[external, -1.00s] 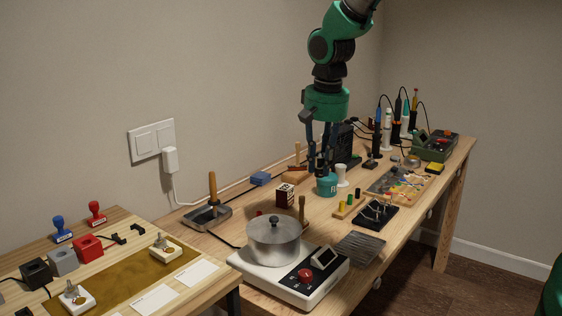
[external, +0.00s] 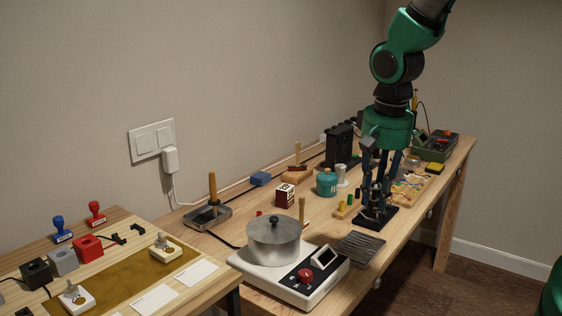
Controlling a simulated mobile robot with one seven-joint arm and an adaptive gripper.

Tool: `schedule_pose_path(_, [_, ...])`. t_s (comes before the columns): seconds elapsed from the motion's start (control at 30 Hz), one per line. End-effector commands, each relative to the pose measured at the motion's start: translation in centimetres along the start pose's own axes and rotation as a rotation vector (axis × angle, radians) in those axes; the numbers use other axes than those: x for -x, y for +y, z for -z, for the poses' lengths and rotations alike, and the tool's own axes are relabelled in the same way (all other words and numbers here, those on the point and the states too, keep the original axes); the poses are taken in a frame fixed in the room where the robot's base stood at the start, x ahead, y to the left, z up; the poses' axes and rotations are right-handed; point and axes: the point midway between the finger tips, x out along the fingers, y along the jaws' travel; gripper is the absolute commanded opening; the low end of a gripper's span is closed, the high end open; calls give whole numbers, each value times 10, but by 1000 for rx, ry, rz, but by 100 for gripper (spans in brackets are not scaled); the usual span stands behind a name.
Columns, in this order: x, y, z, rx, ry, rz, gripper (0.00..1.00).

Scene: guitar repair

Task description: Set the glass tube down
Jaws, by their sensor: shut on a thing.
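My gripper (external: 375,192) points straight down over the black stand (external: 388,223) on the right part of the workbench. It is shut on a thin thing between its fingertips, taken as the glass tube; the tube is too small and dark to make out clearly. The fingertips are low, close above or at the stand, and hide much of its top. I cannot tell whether the tube touches the stand.
A teal jar (external: 327,183) and a white cup (external: 341,175) stand left of my gripper. Small colored pegs (external: 347,203) sit close beside the stand. A dark ribbed mat (external: 361,248) lies in front. A parts tray (external: 422,184) is behind right.

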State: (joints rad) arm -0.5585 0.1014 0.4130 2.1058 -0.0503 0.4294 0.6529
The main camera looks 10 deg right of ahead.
Motion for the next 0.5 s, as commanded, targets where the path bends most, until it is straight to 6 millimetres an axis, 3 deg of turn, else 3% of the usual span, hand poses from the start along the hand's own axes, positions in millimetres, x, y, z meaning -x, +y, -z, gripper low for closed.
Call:
schedule_pose_path(0.07, [0, 4, -7, -2, -1, 0, 6])
schedule_pose_path(0.5, [-48, 5, -10, -1, -3, -2, 6])
